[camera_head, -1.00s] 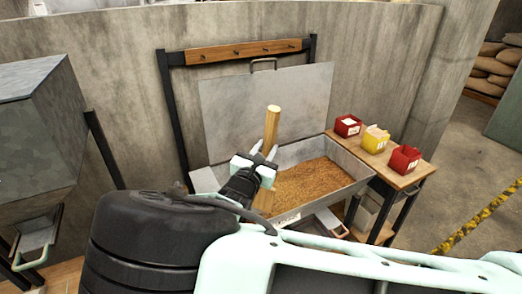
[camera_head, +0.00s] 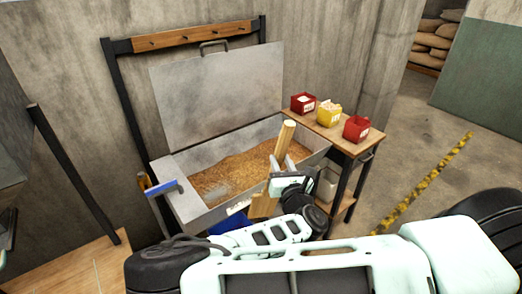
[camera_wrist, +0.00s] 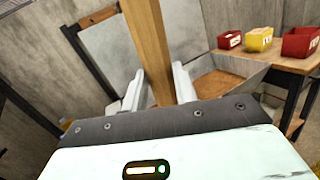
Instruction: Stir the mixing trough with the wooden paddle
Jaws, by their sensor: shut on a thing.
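The metal mixing trough (camera_head: 215,216) stands against the wall with its lid (camera_head: 220,95) raised. Brown grain (camera_head: 235,172) covers its floor. My gripper (camera_head: 279,168) is shut on the wooden paddle (camera_head: 287,136), at the trough's front right. The paddle is tilted, its handle end up and its wider lower part (camera_head: 264,206) showing below the gripper, in front of the trough's near wall. In the wrist view the paddle's shaft (camera_wrist: 148,45) stands between both fingers. Whether the paddle's lower end touches anything is hidden by my arm.
A wooden side table (camera_head: 345,143) at the right holds two red bins (camera_head: 304,104) and a yellow bin (camera_head: 329,113). A blue-handled tool (camera_head: 162,188) lies at the trough's left end. A rack with a wooden peg rail (camera_head: 185,36) stands behind. Open floor lies to the right.

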